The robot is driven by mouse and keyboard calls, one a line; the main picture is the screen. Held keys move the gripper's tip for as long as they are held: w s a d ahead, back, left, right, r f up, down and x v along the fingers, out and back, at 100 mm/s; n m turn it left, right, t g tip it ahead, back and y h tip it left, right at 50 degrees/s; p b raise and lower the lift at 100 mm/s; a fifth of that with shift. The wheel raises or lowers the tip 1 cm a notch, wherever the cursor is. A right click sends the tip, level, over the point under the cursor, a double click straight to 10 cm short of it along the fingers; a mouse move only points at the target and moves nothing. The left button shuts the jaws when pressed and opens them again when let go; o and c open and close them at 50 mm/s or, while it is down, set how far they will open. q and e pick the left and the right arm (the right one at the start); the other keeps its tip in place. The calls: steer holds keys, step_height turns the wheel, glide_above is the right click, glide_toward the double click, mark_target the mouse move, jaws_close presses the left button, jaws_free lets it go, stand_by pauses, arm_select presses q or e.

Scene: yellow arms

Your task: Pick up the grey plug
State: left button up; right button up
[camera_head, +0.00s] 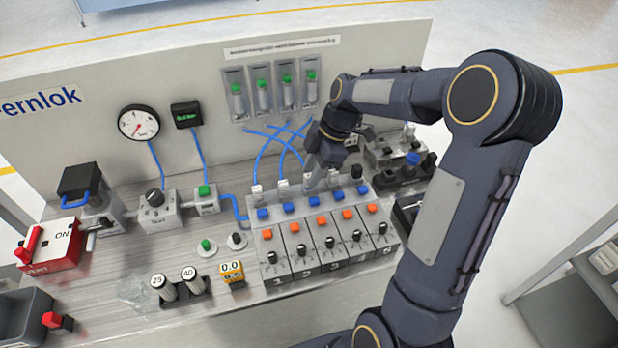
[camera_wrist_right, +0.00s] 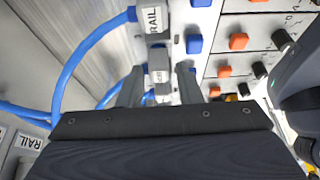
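My right gripper (camera_head: 316,182) points down at the back row of the valve block (camera_head: 262,236), behind its blue buttons. In the right wrist view its two fingers (camera_wrist_right: 160,86) stand apart on either side of a small pale grey plug (camera_wrist_right: 158,66) with a printed label. Gaps show between the plug and each finger, so the gripper looks open. In the head view the arm and gripper hide the plug between the fingers. My left gripper is out of view.
Blue hoses (camera_head: 262,158) run from the back panel to the valve block. A black rack (camera_head: 402,176) with a blue-topped part stands right of the gripper. A gauge (camera_head: 138,123), regulator (camera_head: 158,208) and red box (camera_head: 52,250) stand left. The bench front is partly clear.

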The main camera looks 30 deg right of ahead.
steer(key=shift+x, duration=1.2)
jaws_close()
steer(key=shift+r, duration=0.2)
